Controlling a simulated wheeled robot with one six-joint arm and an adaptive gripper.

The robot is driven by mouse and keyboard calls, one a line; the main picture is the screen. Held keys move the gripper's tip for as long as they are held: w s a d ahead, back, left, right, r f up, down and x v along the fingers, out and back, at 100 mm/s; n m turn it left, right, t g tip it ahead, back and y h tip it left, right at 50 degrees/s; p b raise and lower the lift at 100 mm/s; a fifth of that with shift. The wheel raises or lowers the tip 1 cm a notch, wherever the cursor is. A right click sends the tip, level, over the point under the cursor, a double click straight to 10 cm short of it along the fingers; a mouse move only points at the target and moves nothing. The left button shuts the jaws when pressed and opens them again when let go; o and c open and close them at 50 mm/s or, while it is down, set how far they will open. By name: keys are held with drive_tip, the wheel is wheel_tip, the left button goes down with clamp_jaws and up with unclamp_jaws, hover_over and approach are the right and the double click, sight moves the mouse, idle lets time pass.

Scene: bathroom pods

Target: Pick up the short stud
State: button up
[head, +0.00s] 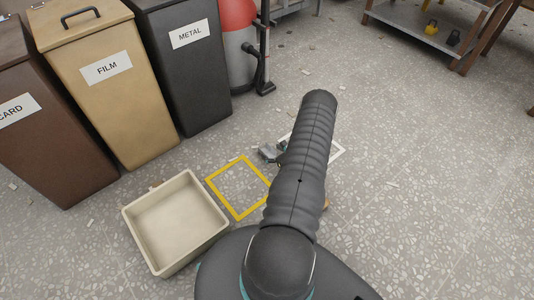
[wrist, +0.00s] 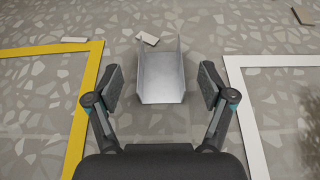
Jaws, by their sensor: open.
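The short stud (wrist: 162,78) is a small grey metal channel with raised side walls. In the wrist view it lies on the speckled floor, lengthwise away from me, between the yellow and white floor outlines. My gripper (wrist: 161,86) is open, with one finger to each side of the stud and a visible gap at both sides. I cannot tell how high the fingertips are above the floor. In the head view a grey piece, apparently the stud (head: 267,152), shows just left of my arm, which hides most of the gripper.
The yellow floor outline (head: 223,205) lies left of the stud, the white one (head: 338,155) right. An empty cream tray (head: 213,240) stands at lower left. Bins marked FILM (head: 110,110) and METAL (head: 190,80) stand behind. A small chip (wrist: 148,38) lies by the stud's far end.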

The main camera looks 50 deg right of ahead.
sight(266, 153)
drive_tip(key=x, duration=0.4)
drive_tip(key=shift+w, duration=0.15)
drive_tip(key=c, duration=1.3)
